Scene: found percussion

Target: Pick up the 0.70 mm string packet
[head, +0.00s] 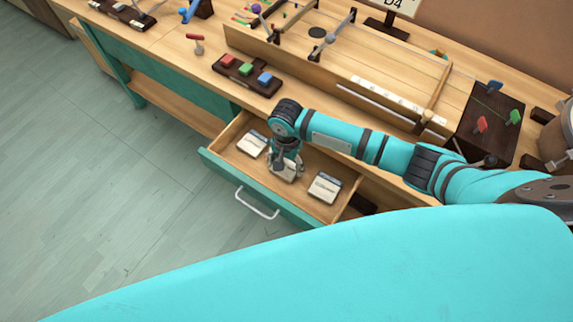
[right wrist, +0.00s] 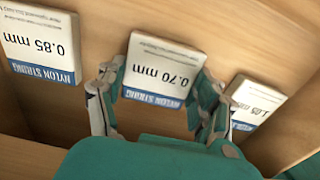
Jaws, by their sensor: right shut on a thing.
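The 0.70 mm string packet (right wrist: 160,72) is a flat white packet with a blue NYLON STRING band, between the fingers of my right gripper (right wrist: 157,92) in the right wrist view. The fingers are shut on its two sides. In the head view my right gripper (head: 286,170) points down into the open drawer, with the packet partly hidden under it. I cannot tell whether the packet is clear of the drawer floor. The 0.85 mm packet (right wrist: 42,45) lies to its left and the 1.05 mm packet (right wrist: 252,103) to its right in the wrist view. My left gripper is not in view.
The open drawer (head: 228,172) has a teal front with a white handle (head: 257,203). Other packets lie on both sides of the gripper inside it. Above, the workbench carries a dark block with coloured pieces (head: 247,75) and a long stringed wooden frame (head: 345,85).

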